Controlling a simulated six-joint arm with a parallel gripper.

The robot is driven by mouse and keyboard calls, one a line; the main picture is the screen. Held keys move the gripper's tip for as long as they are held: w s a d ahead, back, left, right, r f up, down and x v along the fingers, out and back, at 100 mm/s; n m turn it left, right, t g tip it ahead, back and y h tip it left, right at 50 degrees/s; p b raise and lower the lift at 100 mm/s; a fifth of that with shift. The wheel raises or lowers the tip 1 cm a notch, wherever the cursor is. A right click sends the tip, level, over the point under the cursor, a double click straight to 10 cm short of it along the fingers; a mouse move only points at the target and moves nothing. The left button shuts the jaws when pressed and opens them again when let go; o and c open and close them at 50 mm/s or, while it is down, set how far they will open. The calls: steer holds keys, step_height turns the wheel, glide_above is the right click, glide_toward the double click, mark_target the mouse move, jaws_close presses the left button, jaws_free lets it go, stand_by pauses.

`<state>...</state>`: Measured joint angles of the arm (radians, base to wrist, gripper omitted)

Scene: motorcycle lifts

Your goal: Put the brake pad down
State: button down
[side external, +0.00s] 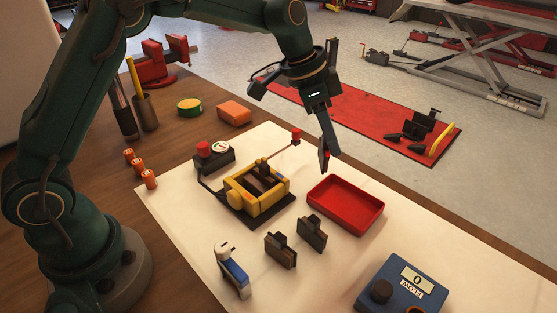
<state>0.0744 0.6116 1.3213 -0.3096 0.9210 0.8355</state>
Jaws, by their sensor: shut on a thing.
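My gripper (323,146) points down above the far side of the white mat, behind the red tray. It is shut on a thin, dark piece with a reddish edge, seen nearly edge-on, which I take to be the brake pad (325,160). The piece hangs in the air, apart from the tray. The fingers hide part of it. Two similar dark grey-brown blocks, one (280,250) and another (312,233), stand on the mat in front of the tray. The shallow red tray (345,202) looks empty.
A yellow fixture (257,190) with a thin red-tipped lever stands left of the tray. A blue-and-white bottle (232,271) stands at front left. The mat's right side (440,240) is clear.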

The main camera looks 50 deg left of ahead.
steer(key=shift+w+d+f, duration=0.1)
steer(key=shift+d+f, duration=0.85)
steer(key=shift+f, duration=0.3)
steer(key=shift+w+d+f, duration=0.15)
steer(key=shift+d+f, duration=0.85)
steer(key=shift+f, duration=0.25)
steer(key=shift+w+d+f, duration=0.1)
steer(key=shift+d+f, duration=0.85)
steer(key=shift+f, duration=0.3)
steer(key=shift+f, duration=0.1)
steer(key=c, duration=0.7)
jaws_free()
steer(key=shift+f, duration=0.1)
steer(key=shift+c, duration=0.2)
